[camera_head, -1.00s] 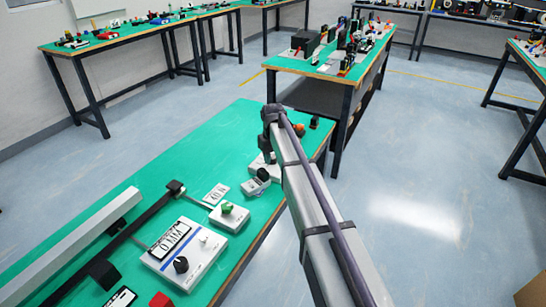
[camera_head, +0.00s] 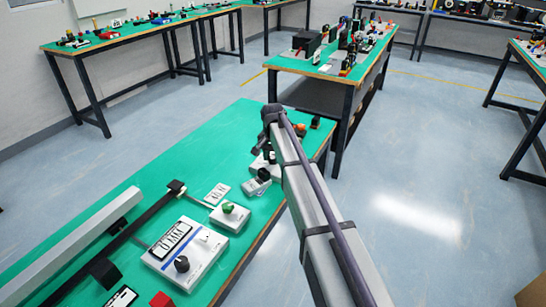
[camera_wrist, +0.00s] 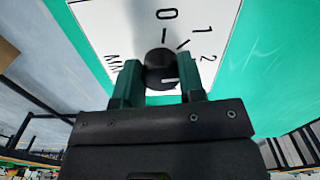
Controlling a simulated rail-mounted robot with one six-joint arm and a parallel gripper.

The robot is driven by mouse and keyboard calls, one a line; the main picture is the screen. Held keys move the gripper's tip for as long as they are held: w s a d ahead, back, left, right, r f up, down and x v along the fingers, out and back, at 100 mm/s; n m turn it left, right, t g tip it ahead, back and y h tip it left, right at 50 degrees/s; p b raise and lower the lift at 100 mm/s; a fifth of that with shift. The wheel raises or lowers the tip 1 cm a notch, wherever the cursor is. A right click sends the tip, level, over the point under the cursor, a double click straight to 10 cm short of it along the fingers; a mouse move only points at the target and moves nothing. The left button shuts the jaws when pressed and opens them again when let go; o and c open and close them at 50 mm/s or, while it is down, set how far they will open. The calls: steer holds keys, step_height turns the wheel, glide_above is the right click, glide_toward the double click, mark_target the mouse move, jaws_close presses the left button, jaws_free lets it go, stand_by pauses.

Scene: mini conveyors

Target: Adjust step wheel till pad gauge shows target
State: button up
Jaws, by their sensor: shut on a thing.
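The black round step wheel (camera_wrist: 160,64) sits on a white dial plate (camera_wrist: 105,22) marked 0, 1 and 2 in the wrist view. My gripper (camera_wrist: 160,86) is shut on the wheel, one dark green finger on each side. In the head view my arm hides most of this unit. A display (camera_head: 168,242), likely the pad gauge, stands on a white box with a black knob (camera_head: 181,263); its digits are too small to read surely.
A small box with a green knob (camera_head: 228,208), a white card (camera_head: 217,194) and another black-knobbed box (camera_head: 257,184) lie near my gripper. A dark rail (camera_head: 140,222) and a pale bar (camera_head: 75,245) run along the green table (camera_head: 235,130). Its far left part is clear.

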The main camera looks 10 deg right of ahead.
mark_target(272, 157)
steer(key=shift+m, duration=0.6)
steer(key=o, duration=0.9)
step_height(272, 157, up, 11)
steer(key=p, duration=1)
steer(key=shift+f+p, duration=0.1)
steer(key=shift+p, duration=0.3)
